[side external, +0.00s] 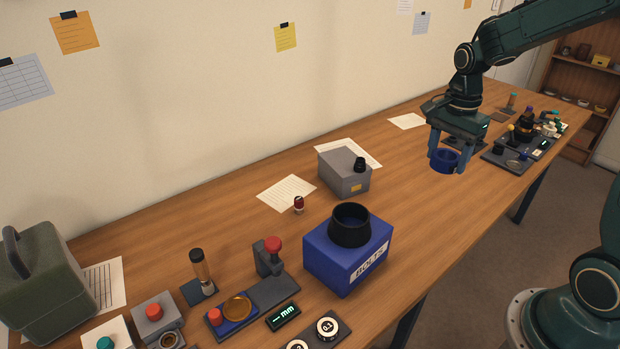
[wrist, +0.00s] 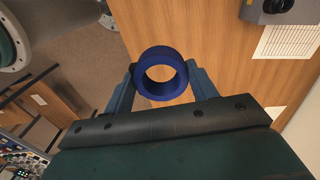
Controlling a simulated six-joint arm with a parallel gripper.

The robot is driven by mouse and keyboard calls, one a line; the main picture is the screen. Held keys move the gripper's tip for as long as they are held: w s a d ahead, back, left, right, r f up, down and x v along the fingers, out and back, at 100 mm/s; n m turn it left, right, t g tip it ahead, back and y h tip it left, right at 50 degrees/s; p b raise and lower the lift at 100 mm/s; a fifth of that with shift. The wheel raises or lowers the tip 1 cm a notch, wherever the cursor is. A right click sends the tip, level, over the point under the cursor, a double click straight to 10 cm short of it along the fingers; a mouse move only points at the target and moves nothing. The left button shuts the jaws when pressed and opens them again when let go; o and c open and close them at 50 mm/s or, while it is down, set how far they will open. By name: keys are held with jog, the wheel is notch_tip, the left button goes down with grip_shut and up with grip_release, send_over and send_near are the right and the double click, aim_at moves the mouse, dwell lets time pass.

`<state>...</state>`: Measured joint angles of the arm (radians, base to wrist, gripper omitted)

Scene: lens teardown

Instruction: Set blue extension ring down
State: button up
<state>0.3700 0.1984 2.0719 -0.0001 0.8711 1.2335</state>
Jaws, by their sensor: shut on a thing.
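The blue extension ring (side external: 445,161) is a short dark-blue open cylinder. My gripper (side external: 450,157) is shut on it, one finger on each side, and holds it in the air above the right part of the wooden table. In the wrist view the ring (wrist: 161,74) sits between the two fingertips (wrist: 161,84), and its hole faces the camera. Wood and a strip of floor show beyond it. The ring touches nothing but the fingers.
A blue BOLTS box (side external: 334,262) with a black ring (side external: 350,226) on top stands near the front edge. A grey box (side external: 345,177) with a small black part is behind it. Instruments crowd the table's near-left and far-right ends. Bare wood (side external: 405,180) lies between.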

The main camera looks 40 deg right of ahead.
jog(key=shift+w, duration=0.1)
jog(key=w+a+r+n, duration=0.1)
jog(key=w+a+n, duration=0.3)
jog(key=w, duration=0.7)
jog(key=n, duration=0.5)
send_over(255, 236)
notch_tip(255, 236, down, 16)
jog(key=shift+f, duration=0.2)
jog(key=shift+f, duration=0.1)
jog(key=shift+f, duration=2.05)
jog(key=shift+f, duration=0.15)
